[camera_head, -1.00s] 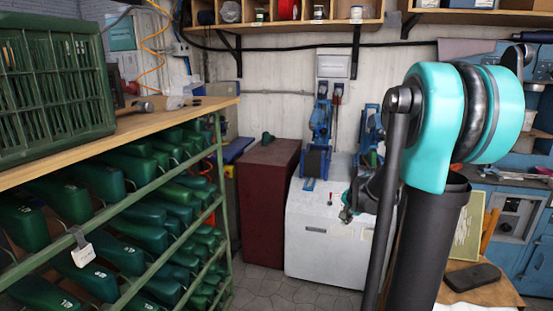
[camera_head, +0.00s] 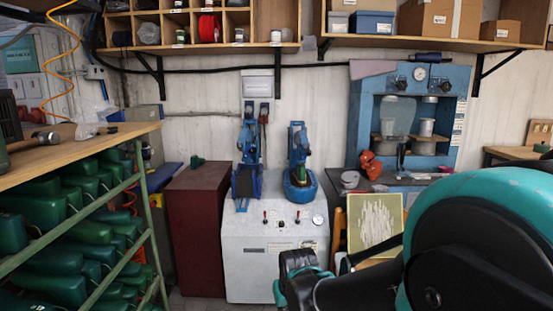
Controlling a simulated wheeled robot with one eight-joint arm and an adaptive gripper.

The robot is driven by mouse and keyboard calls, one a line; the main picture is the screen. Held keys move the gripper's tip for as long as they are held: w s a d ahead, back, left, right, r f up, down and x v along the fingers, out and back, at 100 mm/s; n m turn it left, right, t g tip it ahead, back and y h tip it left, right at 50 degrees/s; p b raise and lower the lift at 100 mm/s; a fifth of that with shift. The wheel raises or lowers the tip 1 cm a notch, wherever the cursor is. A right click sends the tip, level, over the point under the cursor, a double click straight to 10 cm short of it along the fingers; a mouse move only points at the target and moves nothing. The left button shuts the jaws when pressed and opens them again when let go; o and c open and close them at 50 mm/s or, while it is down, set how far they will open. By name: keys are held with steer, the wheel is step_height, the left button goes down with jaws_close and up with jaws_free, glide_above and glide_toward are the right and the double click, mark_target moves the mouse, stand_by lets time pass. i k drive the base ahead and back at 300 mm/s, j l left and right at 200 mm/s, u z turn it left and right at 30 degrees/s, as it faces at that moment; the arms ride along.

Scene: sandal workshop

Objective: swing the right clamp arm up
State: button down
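Two blue clamp units stand side by side on top of a white cabinet-like machine (camera_head: 262,262). The right clamp (camera_head: 298,150) has a rounded blue base and a narrow blue upper part standing roughly upright. I cannot tell from here exactly how its arm is angled. The left clamp (camera_head: 247,165) has a dark block at its front. My gripper (camera_head: 296,272) is low in the picture, in front of the machine and below the right clamp, apart from it. It is dark with teal parts, and its fingers cannot be made out clearly.
A dark red cabinet (camera_head: 200,225) stands left of the machine, and a green rack with green shoe lasts (camera_head: 95,232) is further left. A blue press (camera_head: 415,110) stands at the back right. A framed pale board (camera_head: 373,225) leans right of the machine. Shelves hang above.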

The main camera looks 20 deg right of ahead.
mark_target(302, 141)
steer(key=i+j+z, duration=0.35)
steer(key=i, duration=0.3)
steer(key=i+j+z, duration=0.35)
steer(key=i+j, duration=0.25)
steer(key=i+j+z, duration=0.3)
steer(key=i+j, duration=0.3)
steer(key=j, duration=0.1)
